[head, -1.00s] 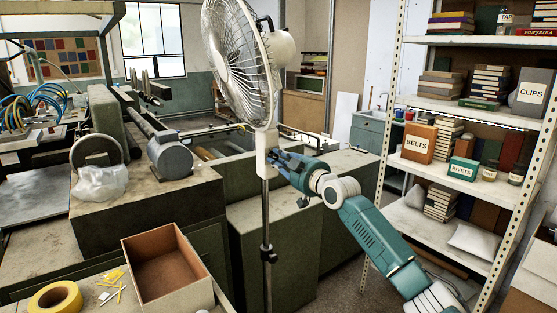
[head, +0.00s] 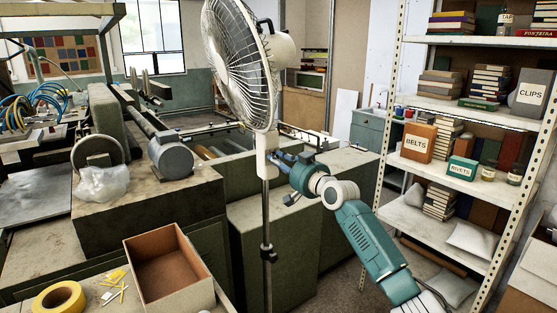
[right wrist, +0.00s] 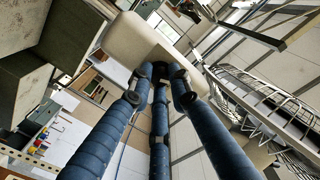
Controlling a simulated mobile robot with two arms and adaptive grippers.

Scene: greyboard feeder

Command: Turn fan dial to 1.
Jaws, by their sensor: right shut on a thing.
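The pedestal fan (head: 240,65) stands upright at the centre of the head view, with a white wire grille on a metal pole. Its cream control box (head: 266,160) sits below the fan head and also shows in the right wrist view (right wrist: 135,42). My right gripper (head: 277,158) reaches the right side of this box. In the right wrist view its blue fingers (right wrist: 160,75) close around the small dark dial (right wrist: 161,69) on the box face. The fingertips hide most of the dial, and I cannot read its setting. My left gripper is out of view.
A metal shelf (head: 452,104) with books and labelled boxes stands to the right. An open cardboard box (head: 168,262) and a yellow tape roll (head: 57,298) lie at the front left. Green machinery (head: 150,215) stands behind the pole.

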